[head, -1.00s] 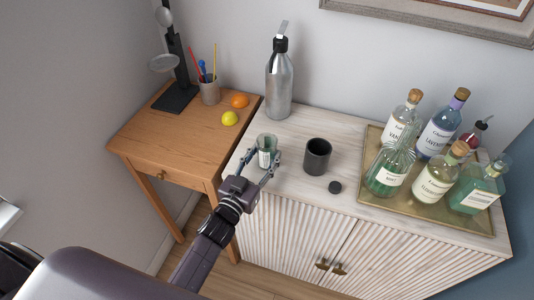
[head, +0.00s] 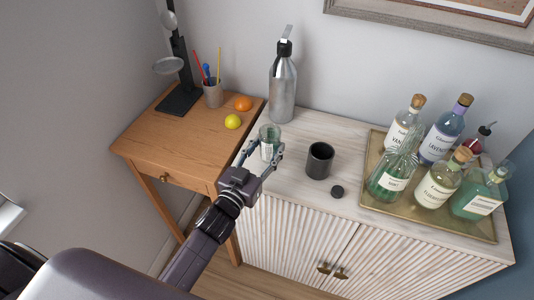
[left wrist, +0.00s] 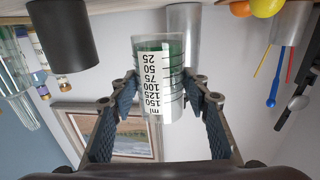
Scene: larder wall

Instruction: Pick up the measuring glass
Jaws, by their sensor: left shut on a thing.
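My right gripper is not in view.
A black cup (head: 319,160) and a small black stopper (head: 337,192) stand right of the glass. A steel bottle (head: 283,88) stands behind it. A brass tray (head: 393,213) of bottles fills the right side. A wooden desk (head: 155,140) with fruit and a pen pot adjoins at left.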

